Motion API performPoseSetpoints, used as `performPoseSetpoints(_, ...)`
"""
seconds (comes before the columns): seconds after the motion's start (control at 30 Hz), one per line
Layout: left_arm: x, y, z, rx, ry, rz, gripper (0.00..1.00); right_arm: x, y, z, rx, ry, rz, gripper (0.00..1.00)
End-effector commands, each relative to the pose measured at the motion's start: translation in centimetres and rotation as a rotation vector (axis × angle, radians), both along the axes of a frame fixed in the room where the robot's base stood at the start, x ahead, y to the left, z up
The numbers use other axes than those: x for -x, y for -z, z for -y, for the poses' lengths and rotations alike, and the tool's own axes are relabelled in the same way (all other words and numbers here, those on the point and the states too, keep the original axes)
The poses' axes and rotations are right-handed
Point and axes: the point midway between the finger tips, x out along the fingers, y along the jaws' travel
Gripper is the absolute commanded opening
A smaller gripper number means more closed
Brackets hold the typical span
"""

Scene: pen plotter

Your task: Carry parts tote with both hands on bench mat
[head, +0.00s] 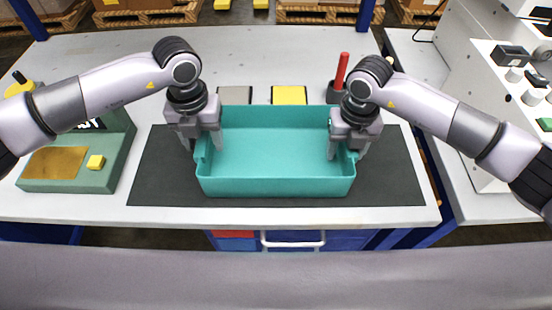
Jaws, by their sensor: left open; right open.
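The parts tote (276,187) is a teal, open-topped box that looks empty. It sits on the dark bench mat (387,180), with mat showing to its left and right. My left gripper (205,155) is open at the tote's left end, with its fingers near the left wall. My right gripper (345,152) is open at the tote's right end, with its fingers near the right wall. Both grippers point down and hide parts of the end walls. I cannot tell whether the fingers touch the tote.
Behind the tote are a grey piece (235,95), a yellow piece (289,95) and a dark holder with a red stick (341,70). A white machine (490,100) stands right.

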Motion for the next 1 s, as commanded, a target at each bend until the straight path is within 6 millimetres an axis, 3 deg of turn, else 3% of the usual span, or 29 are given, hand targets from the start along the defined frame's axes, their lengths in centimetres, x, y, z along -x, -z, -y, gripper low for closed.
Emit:
performPoseSetpoints(0.3,0.0,-6.9,0.0,0.001,0.001,0.003,0.56,0.0,0.0,0.0,0.000,0.000,0.000,0.56)
performPoseSetpoints(0.5,0.0,-9.6,0.0,0.001,0.001,0.002,0.56,0.0,0.0,0.0,0.000,0.000,0.000,0.56)
performPoseSetpoints(0.73,0.1,-10.4,0.0,0.000,0.002,-0.002,0.56,-0.1,-1.2,0.0,0.000,0.001,0.004,0.56)
performPoseSetpoints(1.0,0.1,-10.3,0.0,0.000,0.002,-0.001,0.56,-0.1,-6.8,0.0,-0.001,-0.001,0.006,0.56)
